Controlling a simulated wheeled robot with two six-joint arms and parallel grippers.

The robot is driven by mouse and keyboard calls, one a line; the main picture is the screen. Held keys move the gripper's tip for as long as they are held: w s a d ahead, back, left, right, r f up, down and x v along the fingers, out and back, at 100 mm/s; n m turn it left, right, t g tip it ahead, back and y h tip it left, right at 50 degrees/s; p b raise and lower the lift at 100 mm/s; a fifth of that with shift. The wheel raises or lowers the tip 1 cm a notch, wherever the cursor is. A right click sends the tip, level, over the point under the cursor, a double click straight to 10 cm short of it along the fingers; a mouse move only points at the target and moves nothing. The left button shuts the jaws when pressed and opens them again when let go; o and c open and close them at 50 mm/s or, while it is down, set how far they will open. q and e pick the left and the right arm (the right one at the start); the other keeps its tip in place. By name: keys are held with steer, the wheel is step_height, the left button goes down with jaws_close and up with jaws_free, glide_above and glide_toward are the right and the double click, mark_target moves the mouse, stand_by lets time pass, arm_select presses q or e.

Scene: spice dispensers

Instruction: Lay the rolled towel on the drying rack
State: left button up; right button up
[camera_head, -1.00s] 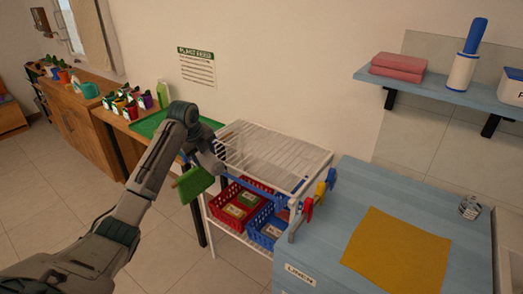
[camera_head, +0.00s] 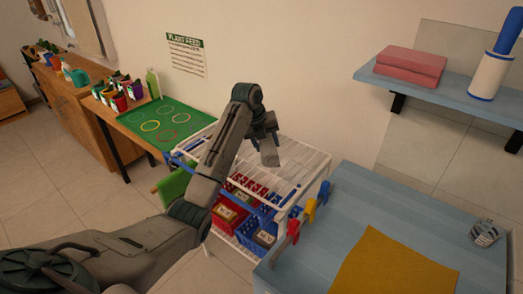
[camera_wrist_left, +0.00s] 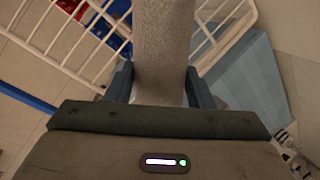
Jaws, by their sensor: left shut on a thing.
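My left gripper (camera_head: 264,137) is shut on a grey rolled towel (camera_head: 270,155), over the back part of the white wire drying rack (camera_head: 312,161). In the left wrist view the towel (camera_wrist_left: 163,45) is between the two fingers (camera_wrist_left: 158,88) and runs away from the wrist. The rack's white bars (camera_wrist_left: 112,38) show behind and beside it. I cannot tell whether the towel touches the bars. My arm hides the rack's left part in the head view. My right gripper is not in view.
Red and blue baskets (camera_head: 228,216) sit under the rack top. A light blue cabinet top with an orange cloth (camera_head: 395,265) is at the right, a green mat (camera_head: 165,122) at the left. A wall shelf (camera_head: 450,90) is above.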

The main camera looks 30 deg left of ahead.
arm_select(q)
steer(key=f, duration=0.2)
steer(key=s+f+p, duration=0.1)
steer(key=shift+f, duration=0.7)
step_height(320, 180, down, 4)
steer(key=shift+w+p, duration=0.15)
steer(key=shift+p, duration=0.55)
steer(key=o, duration=1)
steer(key=shift+c, duration=0.2)
steer(key=shift+o, duration=0.5)
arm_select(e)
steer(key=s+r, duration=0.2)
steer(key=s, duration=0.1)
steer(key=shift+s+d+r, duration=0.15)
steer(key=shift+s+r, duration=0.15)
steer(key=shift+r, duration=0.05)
arm_select(q)
steer(key=shift+r, duration=0.1)
steer(key=b+v, duration=0.2)
steer(key=v, duration=1)
steer(key=shift+b, duration=0.35)
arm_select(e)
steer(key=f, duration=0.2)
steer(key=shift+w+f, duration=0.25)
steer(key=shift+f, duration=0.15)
